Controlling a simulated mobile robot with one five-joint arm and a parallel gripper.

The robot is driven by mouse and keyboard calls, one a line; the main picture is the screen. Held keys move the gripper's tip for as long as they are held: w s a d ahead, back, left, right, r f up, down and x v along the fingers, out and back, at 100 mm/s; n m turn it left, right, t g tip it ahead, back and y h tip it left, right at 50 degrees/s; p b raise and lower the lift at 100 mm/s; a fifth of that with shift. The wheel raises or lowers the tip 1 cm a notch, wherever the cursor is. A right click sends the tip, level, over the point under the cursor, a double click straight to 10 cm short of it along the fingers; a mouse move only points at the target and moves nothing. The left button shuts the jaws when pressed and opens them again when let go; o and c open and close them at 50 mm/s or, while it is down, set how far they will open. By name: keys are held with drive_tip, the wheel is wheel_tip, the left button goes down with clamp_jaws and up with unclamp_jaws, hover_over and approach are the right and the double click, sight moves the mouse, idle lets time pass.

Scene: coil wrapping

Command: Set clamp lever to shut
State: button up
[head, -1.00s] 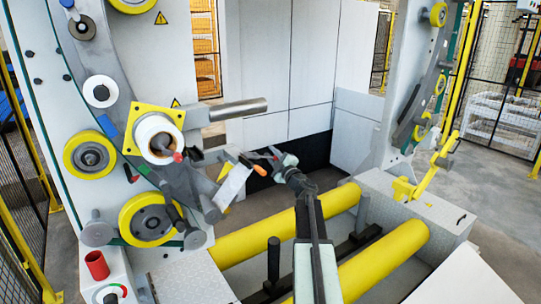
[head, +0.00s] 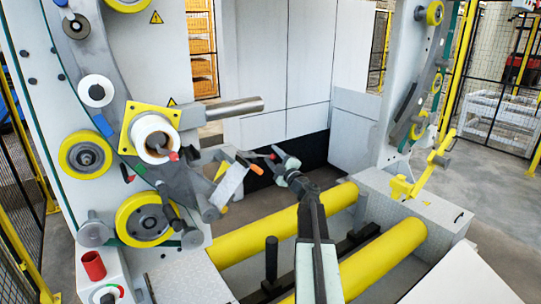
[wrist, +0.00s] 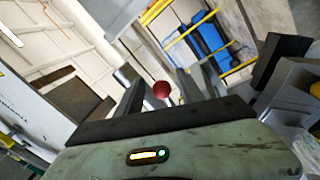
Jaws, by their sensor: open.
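A small red ball knob (head: 272,156), which I take to be the clamp lever's end, is at my gripper in the head view. The rest of the lever is hard to make out there. My gripper (head: 268,153) reaches left toward the machine's left column, with its jaws apart. In the wrist view the red knob (wrist: 162,89) shows in the gap between the open fingers of my gripper (wrist: 160,82). I cannot tell whether the fingers touch it. Just left of my gripper is a pale plate (head: 230,184) with an orange tip (head: 256,170).
The left column carries yellow-rimmed rollers (head: 146,219), a white roll (head: 153,135) and a projecting metal bar (head: 222,112). Two yellow rollers (head: 262,237) lie below my arm. A yellow bracket (head: 423,177) stands on the grey box at right.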

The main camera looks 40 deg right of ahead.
drive_tip(key=v, duration=0.5)
drive_tip(key=shift+s+f+b, duration=0.1)
drive_tip(key=shift+b, duration=0.25)
drive_tip(key=shift+c, duration=0.4)
